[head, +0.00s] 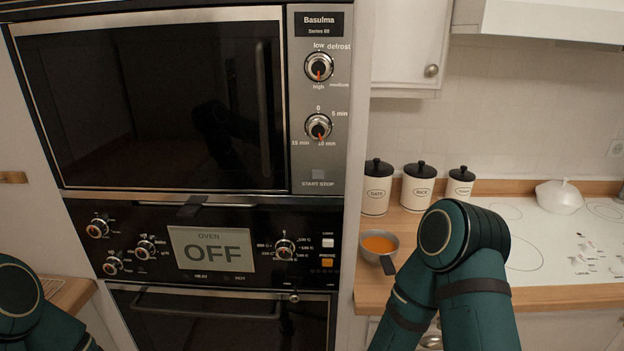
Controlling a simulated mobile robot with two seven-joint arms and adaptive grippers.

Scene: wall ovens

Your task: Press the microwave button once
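The microwave (150,100) is built into the wall at the upper left, with its dark glass door shut. Its control panel (300,150) is on the right side, with two round knobs, the upper one (319,67) and the lower one (318,126). The small grey square button (318,174) sits below them, above the label "START STOP". Nothing covers the button. Neither gripper shows. Only a green part of my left arm is at the lower left corner, and my bent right arm is at the lower right, away from the microwave.
Below the microwave is an oven panel with knobs and a display (212,250) reading "OFF". On the right counter (400,225) stand several canisters (417,186), a small pan (379,245) of orange liquid and a white lidded pot (559,197) on the cooktop. Space before the button is clear.

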